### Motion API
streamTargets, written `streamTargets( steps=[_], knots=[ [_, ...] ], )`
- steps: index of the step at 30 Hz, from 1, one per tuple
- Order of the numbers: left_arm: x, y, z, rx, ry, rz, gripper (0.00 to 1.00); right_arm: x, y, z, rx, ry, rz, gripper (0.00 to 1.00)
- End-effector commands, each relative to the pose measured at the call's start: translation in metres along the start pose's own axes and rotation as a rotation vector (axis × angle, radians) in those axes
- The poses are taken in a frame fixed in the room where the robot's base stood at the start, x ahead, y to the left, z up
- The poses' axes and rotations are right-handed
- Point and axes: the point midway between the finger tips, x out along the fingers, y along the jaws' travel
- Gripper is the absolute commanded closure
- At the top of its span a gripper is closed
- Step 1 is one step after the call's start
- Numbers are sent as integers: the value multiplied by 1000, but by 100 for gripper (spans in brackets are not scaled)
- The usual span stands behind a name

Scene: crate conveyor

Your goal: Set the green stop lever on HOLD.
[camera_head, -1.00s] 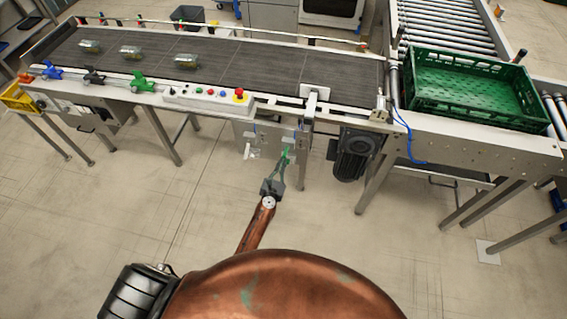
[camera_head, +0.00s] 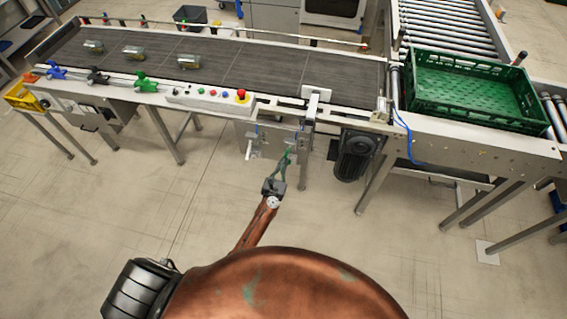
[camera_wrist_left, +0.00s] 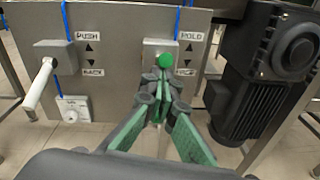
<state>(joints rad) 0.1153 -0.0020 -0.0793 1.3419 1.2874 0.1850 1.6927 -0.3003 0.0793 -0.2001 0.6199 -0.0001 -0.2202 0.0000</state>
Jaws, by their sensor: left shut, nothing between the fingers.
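The green stop lever (camera_wrist_left: 165,61) shows in the left wrist view as a round green knob in front of a grey box on a metal panel. The HOLD label (camera_wrist_left: 191,36) with an up arrow is to its upper right. A second label below is partly hidden by the fingers. My left gripper (camera_wrist_left: 162,80) is shut and empty, its green-padded fingertips just below the knob; I cannot tell whether they touch it. The lever's shaft is hidden. In the head view my left gripper (camera_head: 287,158) is at the panel under the conveyor. My right gripper is not in view.
A white lever (camera_wrist_left: 40,84) labelled PUSH and BACK is left on the panel. A black motor (camera_wrist_left: 262,75) is close on the right. Above are the conveyor belt (camera_head: 290,72), a red button (camera_head: 241,96) and a green crate (camera_head: 430,108). Open floor lies below left.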

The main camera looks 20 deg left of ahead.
Motion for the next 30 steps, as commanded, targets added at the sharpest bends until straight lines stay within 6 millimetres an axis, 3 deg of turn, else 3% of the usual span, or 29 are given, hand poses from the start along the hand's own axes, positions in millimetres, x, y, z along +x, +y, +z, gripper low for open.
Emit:
streamTargets(
  steps=[5, 14, 24, 30],
  knots=[
    [1, 0, -1, 0, -4, 0, 100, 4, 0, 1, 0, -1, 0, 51],
    [-7, -4, -43, 0, 1, -3, 100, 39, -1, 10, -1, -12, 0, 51],
    [-78, -4, -29, -1, -1, -7, 100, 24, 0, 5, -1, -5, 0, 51],
    [-101, -3, -28, 0, -1, -8, 100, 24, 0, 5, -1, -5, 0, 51]
  ],
)
